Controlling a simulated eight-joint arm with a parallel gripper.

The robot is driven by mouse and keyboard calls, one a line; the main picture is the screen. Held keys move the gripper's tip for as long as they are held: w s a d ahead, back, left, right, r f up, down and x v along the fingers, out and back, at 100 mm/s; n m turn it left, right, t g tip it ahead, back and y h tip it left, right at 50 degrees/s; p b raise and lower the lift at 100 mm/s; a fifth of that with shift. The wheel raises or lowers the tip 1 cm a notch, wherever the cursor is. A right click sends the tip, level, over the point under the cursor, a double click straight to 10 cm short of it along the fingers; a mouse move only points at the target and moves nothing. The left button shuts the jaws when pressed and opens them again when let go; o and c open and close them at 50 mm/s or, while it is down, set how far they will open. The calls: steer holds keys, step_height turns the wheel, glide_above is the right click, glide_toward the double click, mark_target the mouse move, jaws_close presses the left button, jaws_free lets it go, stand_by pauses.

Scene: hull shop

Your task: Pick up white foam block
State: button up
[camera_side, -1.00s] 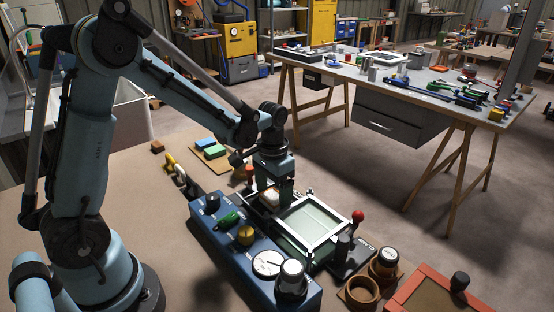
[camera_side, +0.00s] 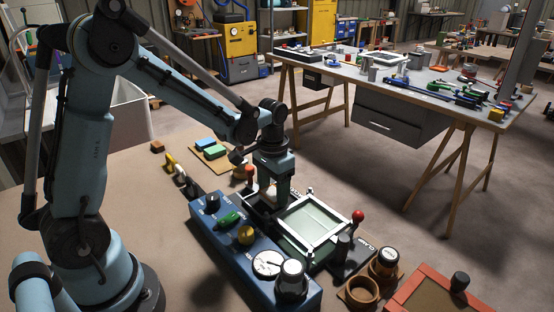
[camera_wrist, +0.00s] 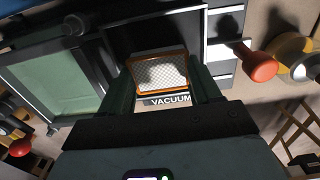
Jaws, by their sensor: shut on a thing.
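The white foam block (camera_wrist: 160,73) shows between the fingers in the wrist view, with a textured pale face and an orange-brown border. In the side view the foam block (camera_side: 266,188) is a small pale patch, mostly hidden by my gripper. My gripper (camera_side: 275,190) points down over the dark area behind the blue control box. It is shut on the block, one finger on each side, as the wrist view (camera_wrist: 160,68) shows. The gap between the block and the surface below cannot be judged.
A green press bed with a white frame (camera_side: 312,222) stands close to the right of my gripper. The blue control box (camera_side: 240,255) with knobs and a gauge is in front. A red-knobbed lever (camera_side: 357,216) stands upright at the right. Open bench lies to the left (camera_side: 150,200).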

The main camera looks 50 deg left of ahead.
mark_target(273, 193)
steer(key=shift+r, duration=2.95)
